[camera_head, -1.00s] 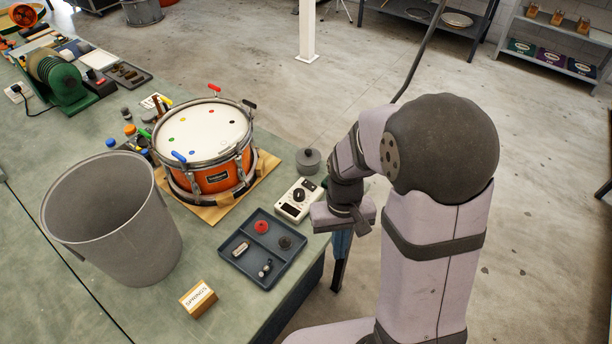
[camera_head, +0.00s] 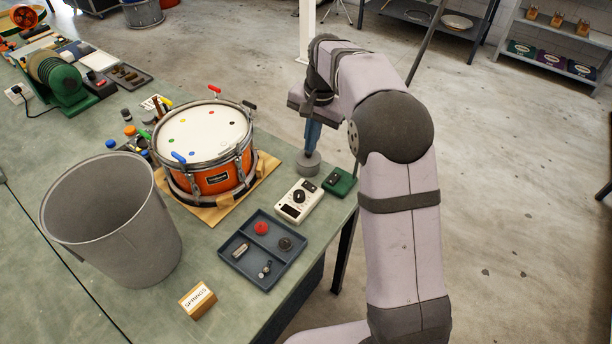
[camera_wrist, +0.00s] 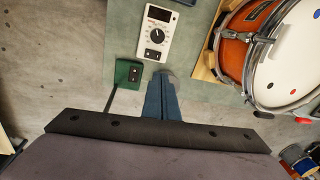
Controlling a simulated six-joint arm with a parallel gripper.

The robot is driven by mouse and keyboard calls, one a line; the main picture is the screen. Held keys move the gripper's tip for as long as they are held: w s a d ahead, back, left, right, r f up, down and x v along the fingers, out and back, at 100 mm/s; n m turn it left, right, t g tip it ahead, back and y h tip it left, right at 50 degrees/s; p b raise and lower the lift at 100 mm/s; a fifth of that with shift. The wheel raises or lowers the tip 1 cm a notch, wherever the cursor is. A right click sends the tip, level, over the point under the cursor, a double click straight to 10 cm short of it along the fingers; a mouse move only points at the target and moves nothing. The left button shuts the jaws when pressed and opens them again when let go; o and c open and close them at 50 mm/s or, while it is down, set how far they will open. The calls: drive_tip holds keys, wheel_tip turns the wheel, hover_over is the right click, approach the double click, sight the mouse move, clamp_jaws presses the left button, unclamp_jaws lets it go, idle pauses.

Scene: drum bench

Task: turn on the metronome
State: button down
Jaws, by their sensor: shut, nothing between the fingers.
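The metronome, a white box with a black dial and a small display (camera_head: 299,201), lies near the bench's right edge, just right of the drum's board. In the wrist view the metronome (camera_wrist: 157,34) shows its dial and a black rocker switch at its lower end. My gripper (camera_head: 309,154) points down with its blue fingers together and empty. It is above or beside a grey knobbed cylinder (camera_head: 308,168), beyond the metronome's far end. In the wrist view my gripper (camera_wrist: 161,80) partly hides this cylinder; contact cannot be told.
A green box with a black panel (camera_head: 339,181) sits right of the metronome at the bench edge. The orange drum (camera_head: 216,180) stands to the left on a wooden board. A tray of small parts (camera_head: 285,262), a SPRINGS block (camera_head: 197,300) and a grey bin (camera_head: 110,220) are nearer.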

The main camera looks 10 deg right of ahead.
sight(305, 184)
drive_tip(key=shift+s+m, duration=0.25)
drive_tip(key=shift+m, duration=0.35)
drive_tip(key=f+p, duration=0.1)
drive_tip(key=f, duration=0.3)
drive_tip(key=f+p, duration=0.2)
drive_tip(key=f, duration=0.3)
drive_tip(key=w+a+f+p, duration=0.1)
drive_tip(key=f, duration=0.3)
drive_tip(key=shift+w+a+f+p, duration=0.1)
drive_tip(key=shift+f+p, duration=0.15)
drive_tip(key=shift+p, duration=0.1)
drive_tip(key=shift+f, duration=0.25)
